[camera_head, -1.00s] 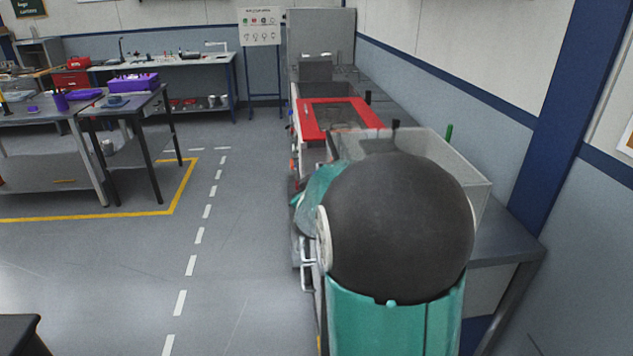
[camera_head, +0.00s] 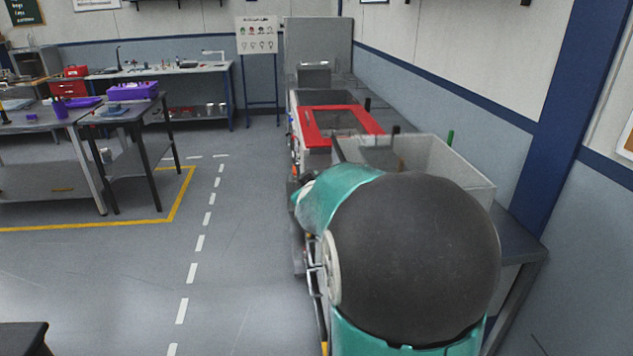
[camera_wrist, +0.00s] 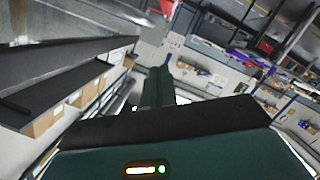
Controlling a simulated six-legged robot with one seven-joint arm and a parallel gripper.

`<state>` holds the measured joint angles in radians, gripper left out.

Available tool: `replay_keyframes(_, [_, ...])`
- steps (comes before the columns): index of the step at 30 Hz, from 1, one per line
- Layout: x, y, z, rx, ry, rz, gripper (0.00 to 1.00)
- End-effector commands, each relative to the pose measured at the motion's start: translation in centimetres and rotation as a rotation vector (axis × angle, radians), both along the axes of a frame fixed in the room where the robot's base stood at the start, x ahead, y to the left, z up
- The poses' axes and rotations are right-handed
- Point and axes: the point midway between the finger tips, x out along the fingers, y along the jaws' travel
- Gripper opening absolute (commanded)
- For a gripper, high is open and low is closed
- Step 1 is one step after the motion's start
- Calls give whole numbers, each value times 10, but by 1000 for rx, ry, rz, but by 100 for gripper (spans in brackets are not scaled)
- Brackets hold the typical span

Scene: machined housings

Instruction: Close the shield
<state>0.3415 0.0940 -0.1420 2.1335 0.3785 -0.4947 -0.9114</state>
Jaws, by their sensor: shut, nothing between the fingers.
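A red frame (camera_head: 313,128) around a dark see-through window lies along the bench line, beyond my arm in the head view. It looks like the shield, but I cannot tell how far it stands open. My gripper (camera_wrist: 158,75) shows in the wrist view as a dark green upright piece with its fingers together and nothing held. In the head view my gripper is hidden behind my arm's black joint and teal link. I cannot see it touching the red frame in either view.
A pale open-topped bin (camera_head: 462,175) stands close beyond my arm, at the right. A dark bench (camera_head: 515,243) runs along the right wall. Work tables (camera_head: 60,125) stand at the left. The grey floor (camera_head: 110,270) at left is clear.

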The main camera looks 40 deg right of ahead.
Motion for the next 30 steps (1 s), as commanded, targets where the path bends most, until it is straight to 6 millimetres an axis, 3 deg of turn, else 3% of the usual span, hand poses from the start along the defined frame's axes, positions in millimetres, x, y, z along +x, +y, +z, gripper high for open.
replay_keyframes(9, [-45, 29, 13, -1, -4, -2, 0])
replay_keyframes(15, [-63, 44, 17, 0, -3, -2, 0])
replay_keyframes(26, [-66, 52, 17, 5, -2, 5, 0])
replay_keyframes(30, [-63, 85, 19, 92, 4, 90, 0])
